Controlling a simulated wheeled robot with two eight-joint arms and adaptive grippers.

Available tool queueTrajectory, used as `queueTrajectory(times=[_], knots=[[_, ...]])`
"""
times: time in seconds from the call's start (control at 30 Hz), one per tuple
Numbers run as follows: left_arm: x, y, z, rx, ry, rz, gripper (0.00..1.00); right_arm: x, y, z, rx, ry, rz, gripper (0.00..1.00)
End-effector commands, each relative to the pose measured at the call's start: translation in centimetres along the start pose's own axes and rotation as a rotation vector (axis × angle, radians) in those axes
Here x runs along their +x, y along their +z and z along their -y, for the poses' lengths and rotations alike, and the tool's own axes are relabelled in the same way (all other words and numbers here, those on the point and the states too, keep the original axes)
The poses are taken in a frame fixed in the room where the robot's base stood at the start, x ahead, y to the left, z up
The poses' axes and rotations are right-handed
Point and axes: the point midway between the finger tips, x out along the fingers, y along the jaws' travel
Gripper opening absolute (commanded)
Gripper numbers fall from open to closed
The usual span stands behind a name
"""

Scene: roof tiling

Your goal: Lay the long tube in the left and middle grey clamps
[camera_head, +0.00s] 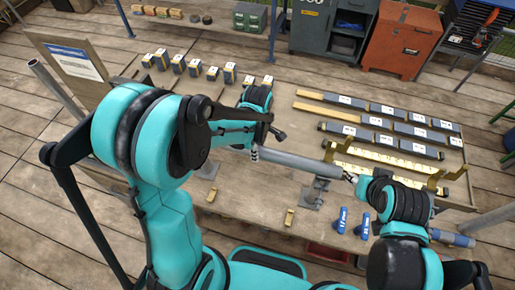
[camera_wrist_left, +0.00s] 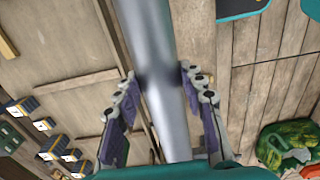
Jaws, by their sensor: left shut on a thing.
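The long grey tube (camera_head: 300,163) lies roughly level above the bench in the head view, slanting down to the right. My left gripper (camera_head: 254,151) is shut on the tube near its left part. In the left wrist view the tube (camera_wrist_left: 160,70) runs between the two fingers of my left gripper (camera_wrist_left: 165,105). My right gripper (camera_head: 349,176) is at the tube's right end; whether it grips the tube is unclear. One grey clamp (camera_head: 208,170) stands left of the tube, partly behind my arm. Another grey clamp (camera_head: 313,196) is below the tube's right part.
Yellow hooked holders (camera_head: 436,180) and dark labelled bars (camera_head: 400,145) lie on the right of the bench. Small labelled blocks (camera_head: 195,68) line the back. Small brass pieces (camera_head: 290,217) lie near the front.

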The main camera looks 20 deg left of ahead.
Motion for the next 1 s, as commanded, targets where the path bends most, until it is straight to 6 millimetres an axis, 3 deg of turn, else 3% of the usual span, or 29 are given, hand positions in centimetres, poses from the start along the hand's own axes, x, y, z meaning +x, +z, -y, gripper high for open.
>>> queueTrajectory(times=[0.4,0.43,0.5,0.83,1.0], knots=[[0.2,0.0,0.0,0.0,0.0,0.0,0.0,0.2,0.1,0.0,0.0,0.0,0.0,0.4],[0.2,0.0,0.0,0.0,0.0,0.0,0.45,0.2,0.1,0.0,0.0,0.0,0.0,0.4],[0.2,0.0,0.0,0.0,0.0,0.0,0.64,0.2,0.1,0.0,0.0,0.0,0.0,0.4],[0.2,0.0,0.0,0.0,0.0,0.0,0.64,0.2,0.1,0.0,0.0,0.0,0.0,0.4],[-1.8,0.0,0.0,0.0,0.0,0.0,0.64,0.2,0.2,0.0,0.0,0.0,0.0,0.4]])
